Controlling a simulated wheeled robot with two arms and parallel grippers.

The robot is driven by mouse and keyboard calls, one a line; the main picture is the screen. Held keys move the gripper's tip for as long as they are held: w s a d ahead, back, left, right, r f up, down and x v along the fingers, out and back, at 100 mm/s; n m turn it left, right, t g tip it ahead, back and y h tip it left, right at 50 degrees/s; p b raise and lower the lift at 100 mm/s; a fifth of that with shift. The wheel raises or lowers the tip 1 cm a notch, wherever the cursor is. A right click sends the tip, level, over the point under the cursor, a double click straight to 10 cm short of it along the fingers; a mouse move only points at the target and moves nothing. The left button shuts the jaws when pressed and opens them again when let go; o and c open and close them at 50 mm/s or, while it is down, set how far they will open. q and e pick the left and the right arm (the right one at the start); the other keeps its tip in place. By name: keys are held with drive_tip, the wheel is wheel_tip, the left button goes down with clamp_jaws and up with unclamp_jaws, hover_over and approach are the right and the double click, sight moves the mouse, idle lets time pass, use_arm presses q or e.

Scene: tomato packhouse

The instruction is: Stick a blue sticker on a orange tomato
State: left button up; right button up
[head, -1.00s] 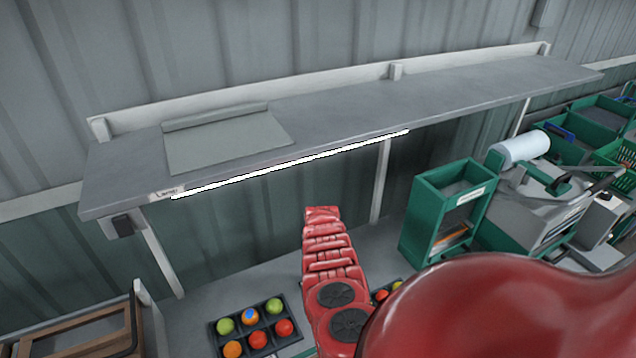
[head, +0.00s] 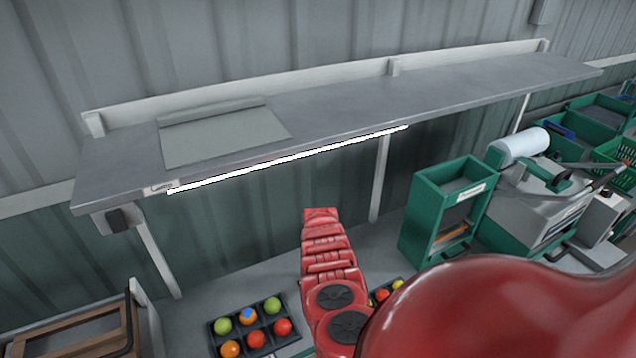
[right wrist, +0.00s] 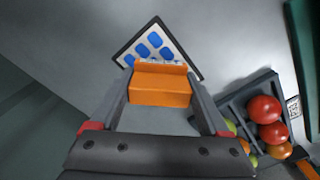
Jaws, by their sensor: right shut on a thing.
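In the head view, a dark tray (head: 267,325) holds green, orange and red tomatoes. The orange tomato (head: 248,315) in its back row bears a blue patch like a sticker. Another orange tomato (head: 230,348) in the front row looks plain. In the right wrist view, my right gripper (right wrist: 160,92) is shut on an orange block (right wrist: 160,90). A white, dark-edged card with several blue stickers (right wrist: 155,46) shows just beyond the block; I cannot tell if they are joined. My right gripper is hidden in the head view. My left gripper is not in view.
A second tomato tray, partly hidden by my red arm, holds red and yellow tomatoes (head: 382,294). The right wrist view shows a tomato tray (right wrist: 240,102) at right. A grey shelf (head: 350,105) overhangs the worktop. A green rack (head: 425,220) stands at right.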

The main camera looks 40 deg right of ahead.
drive_tip(key=shift+f+b, duration=0.4)
drive_tip(key=shift+f, duration=0.1)
idle(1.2)
drive_tip(key=shift+r+p, duration=0.95)
drive_tip(key=shift+p, duration=0.05)
wheel_tip(320, 180, up, 3)
drive_tip(key=p, duration=0.3)
drive_tip(key=shift+r+p, duration=0.45)
drive_tip(key=shift+r, duration=0.6)
